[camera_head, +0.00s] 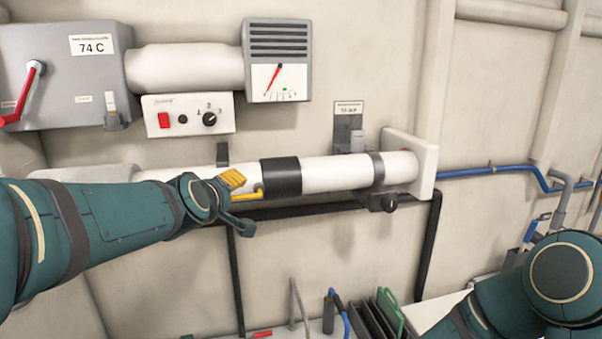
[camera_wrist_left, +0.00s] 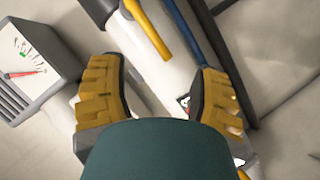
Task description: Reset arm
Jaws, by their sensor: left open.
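My left arm comes in from the left, and its gripper (camera_head: 240,198) is in front of the white pipe (camera_head: 335,173). The gripper also shows in the left wrist view (camera_wrist_left: 158,92), with its two yellow-padded fingers spread apart and nothing held between them. A yellow lever (camera_head: 250,195) on the pipe is close to the fingers; in the wrist view the lever (camera_wrist_left: 148,28) lies beyond the fingertips, apparently clear of them. My right arm shows at the lower right; its gripper is out of view.
A grey box (camera_head: 72,78) with a red lever (camera_head: 25,95) is at upper left. A dial gauge (camera_head: 278,82) and a switch panel (camera_head: 188,115) are above the pipe. A rack (camera_head: 378,318) stands at the bottom.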

